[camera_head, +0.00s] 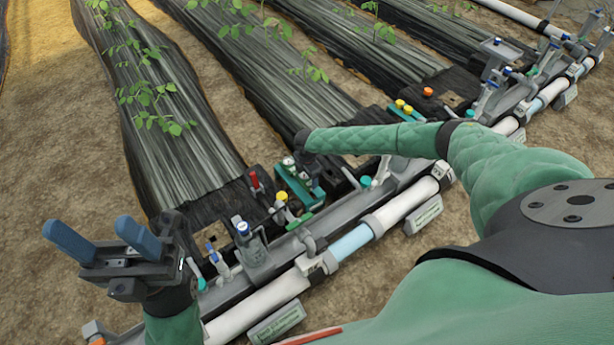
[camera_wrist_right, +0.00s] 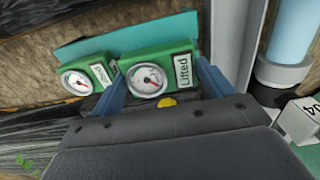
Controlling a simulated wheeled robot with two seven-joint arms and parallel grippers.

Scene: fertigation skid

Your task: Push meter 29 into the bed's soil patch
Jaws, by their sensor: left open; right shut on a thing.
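My right gripper (camera_wrist_right: 158,66) is shut on a green meter (camera_wrist_right: 181,58) with a round white dial and a label reading "Lifted". A second green meter (camera_wrist_right: 103,71) with a dial stands just left of it; its label is too small to read. Behind both is a teal holder (camera_wrist_right: 120,38); I cannot tell whether the held meter touches it. I cannot read the number 29 on either meter. My left gripper (camera_head: 103,240) is open and empty, over bare ground at the left.
A pipe line (camera_head: 400,208) with valves and fittings runs diagonally across the front. Beds under black film (camera_head: 165,110) with green plants stretch away behind it. A brown opening (camera_head: 452,99) shows in one bed's end. A red-handled part (camera_head: 254,180) stands left of the holder.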

